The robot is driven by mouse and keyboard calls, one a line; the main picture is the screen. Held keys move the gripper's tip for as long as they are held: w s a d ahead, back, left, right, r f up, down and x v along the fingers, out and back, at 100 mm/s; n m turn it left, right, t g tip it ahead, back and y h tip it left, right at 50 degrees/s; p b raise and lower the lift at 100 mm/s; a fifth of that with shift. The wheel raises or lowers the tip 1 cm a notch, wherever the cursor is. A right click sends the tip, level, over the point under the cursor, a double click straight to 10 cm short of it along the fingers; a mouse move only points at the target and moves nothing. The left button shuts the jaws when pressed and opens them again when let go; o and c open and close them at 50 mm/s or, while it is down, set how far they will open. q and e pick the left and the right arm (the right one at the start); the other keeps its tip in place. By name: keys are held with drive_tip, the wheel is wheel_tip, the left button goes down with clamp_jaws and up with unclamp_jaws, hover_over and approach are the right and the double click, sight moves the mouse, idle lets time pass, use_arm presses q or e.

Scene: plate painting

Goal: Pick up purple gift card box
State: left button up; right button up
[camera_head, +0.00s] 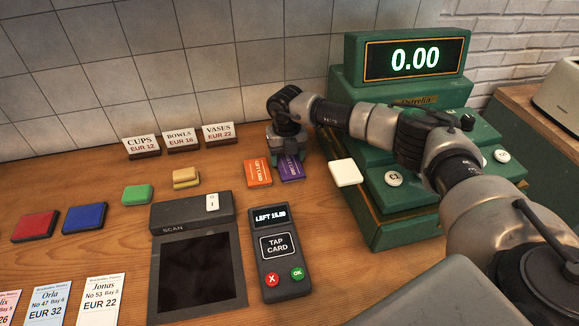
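The purple gift card box (292,171) stands or lies on the wooden counter, directly right of an orange gift card box (258,173). My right gripper (290,152) points down at the purple box's far edge, and its fingers cover part of that edge. I cannot tell whether the fingers touch the box or how far apart they are. My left gripper is out of view.
A green cash register (385,215) stands right of the boxes, under my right arm. A white block (345,172) is close on the right. A card terminal (280,262) and scanner (197,265) are in front. Price signs (181,140) stand behind left.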

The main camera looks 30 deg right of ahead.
drive_tip(key=shift+c, duration=1.1)
